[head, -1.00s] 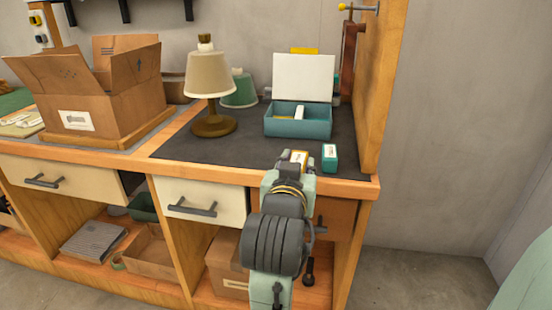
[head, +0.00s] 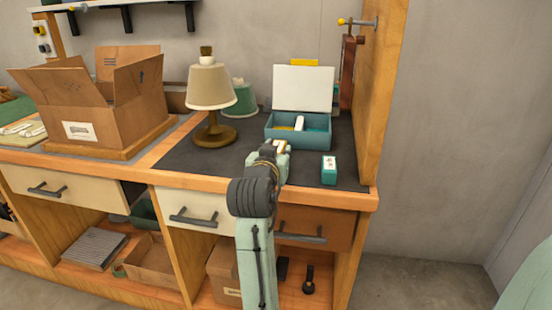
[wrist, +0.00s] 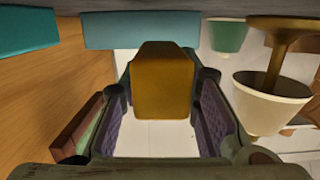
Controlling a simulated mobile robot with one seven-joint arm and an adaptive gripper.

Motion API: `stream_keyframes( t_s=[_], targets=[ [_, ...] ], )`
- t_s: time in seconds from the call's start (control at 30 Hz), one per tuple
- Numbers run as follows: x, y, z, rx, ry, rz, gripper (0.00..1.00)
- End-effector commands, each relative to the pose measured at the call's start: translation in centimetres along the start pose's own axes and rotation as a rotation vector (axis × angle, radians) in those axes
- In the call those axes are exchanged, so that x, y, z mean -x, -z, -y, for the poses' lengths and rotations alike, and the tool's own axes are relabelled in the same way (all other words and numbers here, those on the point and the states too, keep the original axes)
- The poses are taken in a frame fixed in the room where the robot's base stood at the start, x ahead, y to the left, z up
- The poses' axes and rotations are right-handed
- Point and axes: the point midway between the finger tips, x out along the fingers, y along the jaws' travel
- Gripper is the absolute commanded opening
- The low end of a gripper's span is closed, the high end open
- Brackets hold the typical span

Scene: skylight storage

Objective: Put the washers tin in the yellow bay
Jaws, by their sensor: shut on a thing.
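My gripper (head: 280,150) is shut on a mustard-yellow tin (wrist: 162,80), seen close between the fingers in the wrist view. In the head view only its pale top shows. The gripper is over the front of the dark mat, in front of the open teal box (head: 300,142). A yellow patch (head: 284,127) shows inside the box on the left, beside a white piece (head: 299,123); the full bay layout is hidden by the front wall. A small teal tin (head: 328,170) with a white label stands on the mat to the right. I cannot read either tin's label.
A beige lamp (head: 211,92) stands left of the box, with a green lampshade (head: 241,100) behind it. The box's white lid (head: 303,88) stands open at the back. A wooden side panel (head: 371,90) bounds the right. An open cardboard box (head: 110,115) sits at left.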

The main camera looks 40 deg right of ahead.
Motion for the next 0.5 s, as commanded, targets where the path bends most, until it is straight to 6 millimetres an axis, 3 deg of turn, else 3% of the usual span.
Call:
stream_keyframes(
  t_s=[0.07,0.1,0.3,0.5],
  targets=[
    [-1.1,0.2,0.6,0.002,0.001,0.001,0.0],
    [-1.4,-0.7,0.5,0.001,-0.002,0.005,0.0],
    [-1.5,-2.7,0.5,0.001,-0.001,0.001,0.0],
    [-1.5,-3.0,0.5,0.001,0.0,-0.001,0.0]
  ],
)
